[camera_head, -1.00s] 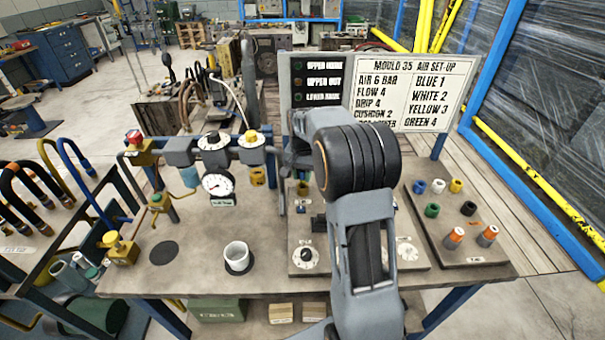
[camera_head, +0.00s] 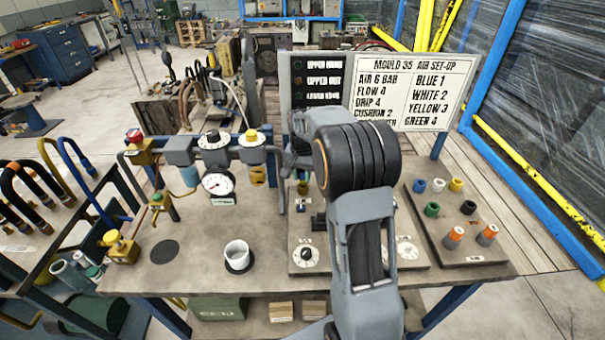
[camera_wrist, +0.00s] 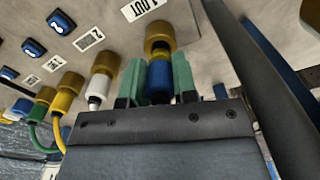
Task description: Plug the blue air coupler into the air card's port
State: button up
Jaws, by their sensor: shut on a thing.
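In the wrist view my gripper (camera_wrist: 158,85) is shut on the blue air coupler (camera_wrist: 160,76), held between its two green fingertips. The coupler's end is lined up with a brass port (camera_wrist: 158,36) in the pale panel and appears to meet its mouth. I cannot tell how far in it sits. Beside it, a white coupler (camera_wrist: 98,88), a yellow one (camera_wrist: 64,102) and a green one (camera_wrist: 40,110) sit at brass ports in the same row. In the head view my arm hides the gripper and the blue coupler.
The set-up board (camera_head: 424,90) stands behind my arm. A pressure gauge (camera_head: 216,185) and regulators are left of it. A white cup (camera_head: 237,254) stands at the bench front. A block with coloured caps (camera_head: 470,240) lies right. A dark bar (camera_wrist: 265,85) runs close right in the wrist view.

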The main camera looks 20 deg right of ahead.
jog(key=shift+f+b, duration=0.5)
jog(key=shift+f, duration=0.65)
grip_shut()
dwell(1.3)
jog(key=o, duration=1.4)
grip_release()
jog(key=shift+r, duration=0.1)
jog(key=shift+r+p, duration=3)
jog(key=shift+r, duration=0.75)
jog(key=shift+w, duration=0.1)
